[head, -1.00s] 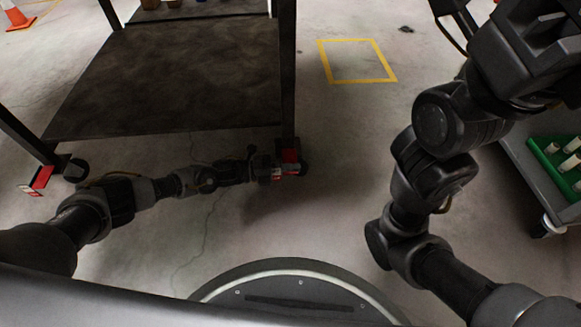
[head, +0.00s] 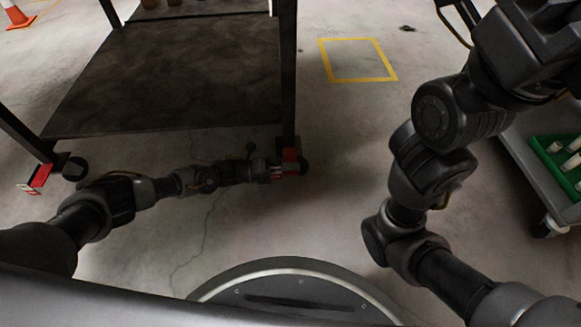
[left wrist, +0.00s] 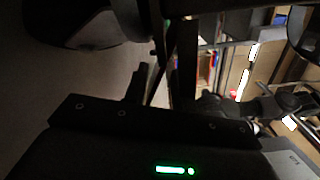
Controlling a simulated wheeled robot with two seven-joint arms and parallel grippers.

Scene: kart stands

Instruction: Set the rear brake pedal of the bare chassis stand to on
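A dark stand with a flat lower shelf (head: 180,80) on castors fills the upper left of the head view. A red brake pedal (head: 291,158) sits by the castor at its near right corner. Another red pedal (head: 40,177) with a white label sits at its left corner. My left gripper (head: 274,171) is low over the floor with its tips at the right-corner pedal, touching or very close. Whether its fingers are apart is too small and dark to tell. The left wrist view is dark and does not clearly show the pedal. My right gripper's fingertips are out of frame.
A grey cart (head: 530,185) with a green tray (head: 556,170) of pale cylinders stands at the right. An orange cone (head: 17,15) is at the far left. The floor between stand and cart is clear.

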